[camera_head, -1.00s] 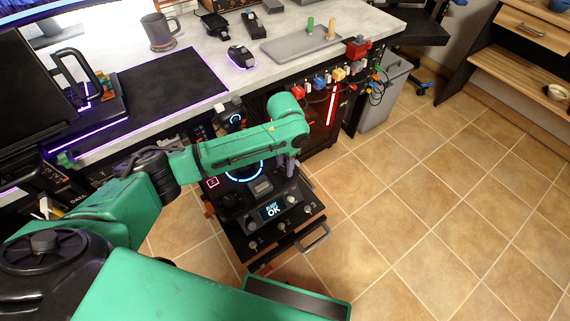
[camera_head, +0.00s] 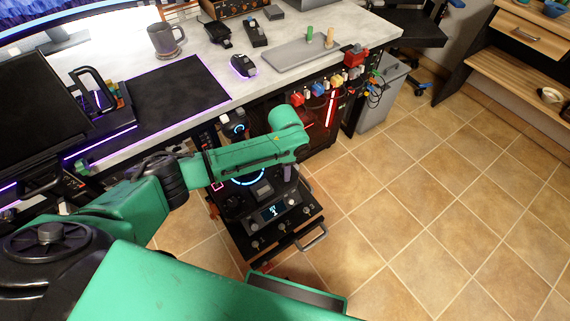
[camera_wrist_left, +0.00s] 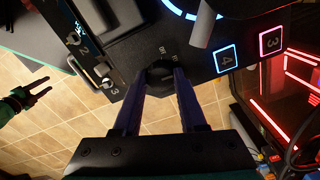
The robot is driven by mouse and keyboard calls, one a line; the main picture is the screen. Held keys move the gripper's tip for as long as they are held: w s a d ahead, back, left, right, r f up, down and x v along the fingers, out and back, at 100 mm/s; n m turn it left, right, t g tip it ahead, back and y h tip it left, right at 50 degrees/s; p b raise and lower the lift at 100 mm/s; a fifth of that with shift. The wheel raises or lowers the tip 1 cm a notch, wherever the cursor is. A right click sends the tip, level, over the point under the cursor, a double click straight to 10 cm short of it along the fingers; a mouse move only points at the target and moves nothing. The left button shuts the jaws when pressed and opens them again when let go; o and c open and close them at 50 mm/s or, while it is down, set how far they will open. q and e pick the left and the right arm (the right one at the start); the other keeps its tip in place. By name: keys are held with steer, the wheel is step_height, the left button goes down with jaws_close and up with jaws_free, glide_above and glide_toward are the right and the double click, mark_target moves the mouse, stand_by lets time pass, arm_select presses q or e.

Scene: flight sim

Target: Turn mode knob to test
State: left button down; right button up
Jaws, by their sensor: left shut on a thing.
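In the left wrist view, a dark round knob (camera_wrist_left: 160,72) on the black panel (camera_wrist_left: 190,66) sits between the tips of my left gripper (camera_wrist_left: 160,78). The purple fingers are shut on its sides. Small labels beside the knob are too small to read surely. In the head view, my left gripper (camera_head: 288,172) points down at the panel's right side, and the arm hides part of the panel. A small display (camera_head: 272,212) there shows text I cannot read surely. My right gripper (camera_wrist_left: 45,92) appears at the left wrist view's left edge, fingers apart, empty, over the floor.
The panel has numbered switches (camera_head: 282,229) along its front and a metal handle (camera_head: 316,238) at its front right. Lit square buttons (camera_wrist_left: 225,58) lie near the knob. The desk (camera_head: 205,55) edge is behind the panel. Tiled floor (camera_head: 400,200) is clear to the right.

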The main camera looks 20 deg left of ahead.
arm_select(q)
steer(key=shift+m+p, duration=0.8)
steer(key=shift+m, duration=0.7)
steer(key=shift+c, duration=2.3)
jaws_free()
